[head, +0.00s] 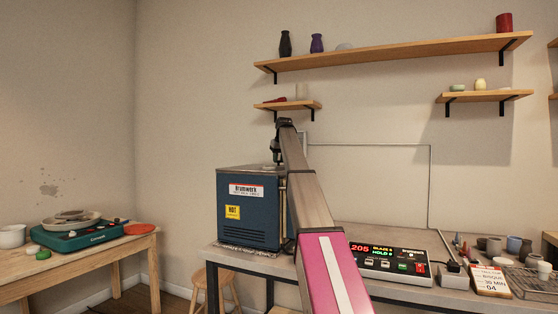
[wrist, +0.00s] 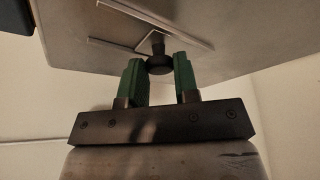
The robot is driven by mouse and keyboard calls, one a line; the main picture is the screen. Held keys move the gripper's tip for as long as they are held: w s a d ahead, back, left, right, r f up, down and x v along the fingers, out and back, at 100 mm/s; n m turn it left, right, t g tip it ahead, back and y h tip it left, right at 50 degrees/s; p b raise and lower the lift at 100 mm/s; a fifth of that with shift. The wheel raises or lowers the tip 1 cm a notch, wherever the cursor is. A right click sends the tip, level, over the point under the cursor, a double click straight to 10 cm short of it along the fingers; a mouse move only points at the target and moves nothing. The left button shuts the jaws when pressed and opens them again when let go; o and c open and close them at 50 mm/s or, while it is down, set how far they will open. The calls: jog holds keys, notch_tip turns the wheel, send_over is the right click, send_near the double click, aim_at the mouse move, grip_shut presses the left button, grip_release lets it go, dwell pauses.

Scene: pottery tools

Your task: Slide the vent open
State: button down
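The vent's dark round knob (wrist: 159,65) stands on a short stem in the wrist view. It sits by a slot with pale rails (wrist: 160,14) on the grey kiln top. My gripper (wrist: 159,76) has its two green fingers to the left and right of the knob. The knob seems to fill the gap at the fingertips, but I cannot tell whether they press on it. In the head view, my gripper (head: 276,158) points down over the top of the blue kiln (head: 247,213). The knob is too small to make out there.
The kiln stands on a grey bench with a lit controller (head: 391,262) to its right. Cups (head: 515,244) and small tools stand farther right. A wooden table (head: 90,262) with a green pottery wheel (head: 80,236) is at left. A small shelf (head: 288,105) hangs above the kiln.

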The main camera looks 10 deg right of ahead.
jog(key=shift+s+d, duration=0.7)
jog(key=shift+d, duration=0.2)
jog(key=shift+s+d, duration=0.7)
jog(key=shift+d, duration=0.2)
jog(key=c, duration=0.8)
grip_release()
jog(key=shift+d, duration=0.1)
jog(key=shift+c, duration=0.2)
jog(key=shift+r, duration=0.15)
jog(key=v, duration=1)
jog(key=shift+r, duration=0.25)
jog(key=shift+s, duration=0.1)
